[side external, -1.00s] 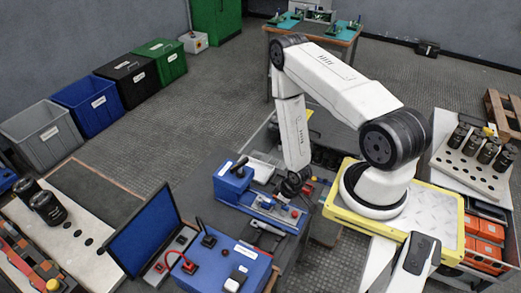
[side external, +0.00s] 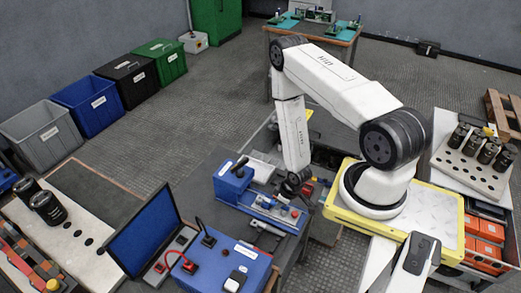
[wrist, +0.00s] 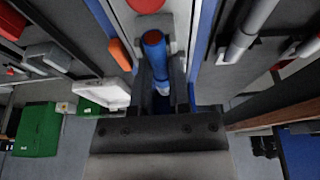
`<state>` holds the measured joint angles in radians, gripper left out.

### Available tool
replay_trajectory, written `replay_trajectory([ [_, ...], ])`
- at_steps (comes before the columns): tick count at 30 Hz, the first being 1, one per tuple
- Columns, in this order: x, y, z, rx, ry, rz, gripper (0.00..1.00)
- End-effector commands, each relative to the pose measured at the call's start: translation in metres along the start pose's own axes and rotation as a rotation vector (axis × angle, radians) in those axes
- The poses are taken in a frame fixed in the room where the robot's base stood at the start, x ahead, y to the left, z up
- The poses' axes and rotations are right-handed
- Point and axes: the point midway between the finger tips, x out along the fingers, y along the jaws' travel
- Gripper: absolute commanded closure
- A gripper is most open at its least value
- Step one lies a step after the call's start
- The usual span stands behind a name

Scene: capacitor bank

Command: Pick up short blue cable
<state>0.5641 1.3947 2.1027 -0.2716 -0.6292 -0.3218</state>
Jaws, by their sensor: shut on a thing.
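The short blue cable (wrist: 155,52) shows in the wrist view as a blue rounded piece with a pale end. My gripper (wrist: 158,70) is shut on it, with a grey finger on each side. In the side external view my gripper (side external: 291,187) is low, over the right part of the blue fixture (side external: 235,186) on the bench. The cable cannot be made out there, as it is small and the gripper covers that spot. From these views I cannot tell whether the cable is clear of the fixture.
A blue box with a raised dark screen (side external: 145,228) and red and black leads stands at the front. A grey tool (side external: 268,227) lies beside the fixture. Grey, blue, black and green bins (side external: 158,62) line the left wall. The floor between is open.

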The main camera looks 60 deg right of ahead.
Motion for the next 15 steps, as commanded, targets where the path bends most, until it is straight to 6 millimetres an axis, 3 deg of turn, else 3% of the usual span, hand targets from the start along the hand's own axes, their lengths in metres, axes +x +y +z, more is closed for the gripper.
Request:
replay_trajectory([
  [15,-0.0095,0.0003,-0.0034,0.0,0.0,0.0,1.0],
])
